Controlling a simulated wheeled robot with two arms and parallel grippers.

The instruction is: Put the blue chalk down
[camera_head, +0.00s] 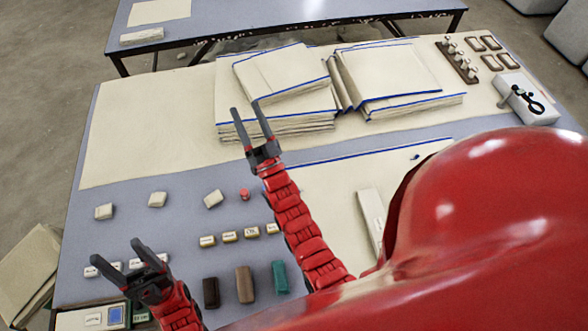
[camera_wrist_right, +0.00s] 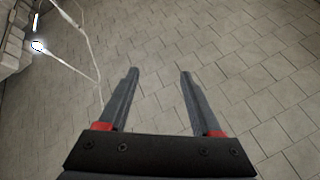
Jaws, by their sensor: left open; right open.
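A small dark blue piece (camera_head: 415,157), which looks like the blue chalk, lies near the blue-edged top of the beige cloth (camera_head: 320,195) at right of centre. My right gripper (camera_head: 246,106) is open and empty in the head view, in front of the stacked cloths and well left of the blue piece. Its open fingers also show in the right wrist view (camera_wrist_right: 158,75), with only tiled floor between them. My left gripper (camera_head: 116,249) is open at the lower left, above a row of small white blocks. No chalk shows in either gripper.
Folded blue-edged cloths (camera_head: 285,75) are stacked at the back. Several pale blocks, a red piece (camera_head: 244,194) and dark, brown and green blocks (camera_head: 279,277) lie at the front left. A long pale box (camera_head: 370,215) lies on the cloth. My red body hides the right front.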

